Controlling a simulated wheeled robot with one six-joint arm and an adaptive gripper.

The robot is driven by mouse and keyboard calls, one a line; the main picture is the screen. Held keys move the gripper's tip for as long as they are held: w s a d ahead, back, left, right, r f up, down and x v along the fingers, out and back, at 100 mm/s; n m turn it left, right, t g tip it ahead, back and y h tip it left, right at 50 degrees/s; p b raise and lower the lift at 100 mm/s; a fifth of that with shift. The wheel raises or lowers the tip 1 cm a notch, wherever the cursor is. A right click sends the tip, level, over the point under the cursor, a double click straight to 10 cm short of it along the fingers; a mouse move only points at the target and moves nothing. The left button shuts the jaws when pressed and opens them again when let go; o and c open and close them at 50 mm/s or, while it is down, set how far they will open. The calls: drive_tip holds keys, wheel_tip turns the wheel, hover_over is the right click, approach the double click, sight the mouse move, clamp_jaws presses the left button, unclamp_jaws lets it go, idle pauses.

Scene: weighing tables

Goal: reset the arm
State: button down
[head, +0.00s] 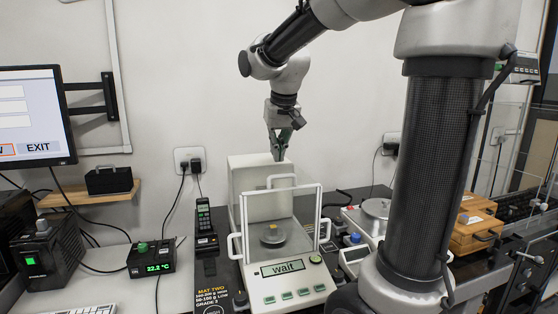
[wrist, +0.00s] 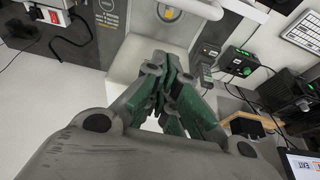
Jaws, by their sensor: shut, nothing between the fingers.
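My gripper (head: 279,155) points down above the back of the glass-walled balance (head: 289,280), apart from it. Its green-padded fingers are closed together with nothing between them, as the wrist view (wrist: 168,75) also shows. My arm arches in from the upper right, bent at the elbow. The balance has a white body, a glass front and a display reading "wait". In the wrist view, part of the balance (wrist: 155,50) shows beyond the fingers.
A monitor (head: 35,115) on a wall bracket and a small shelf (head: 90,194) are at left. A green-lit thermometer box (head: 152,260) stands on the table. A second scale (head: 375,209) and wooden boxes (head: 474,236) are at right. The air around my gripper looks clear.

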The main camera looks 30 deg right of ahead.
drive_tip(key=v, duration=0.8)
drive_tip(key=shift+n+g, duration=0.3)
drive_tip(key=shift+n, duration=0.6)
drive_tip(key=s+f, duration=0.2)
drive_tip(key=f, duration=0.1)
drive_tip(key=s+f, duration=0.1)
drive_tip(key=f, duration=0.1)
drive_tip(key=shift+a, duration=0.25)
drive_tip(key=s+f, duration=0.4)
drive_tip(key=s, duration=0.5)
drive_tip(key=s+d+f+t, duration=0.1)
drive_tip(key=s+f, duration=0.3)
drive_tip(key=s, duration=0.5)
drive_tip(key=shift+d+f+n+y, duration=0.25)
drive_tip(key=shift+f+n+y, duration=0.05)
drive_tip(key=shift+y, duration=0.1)
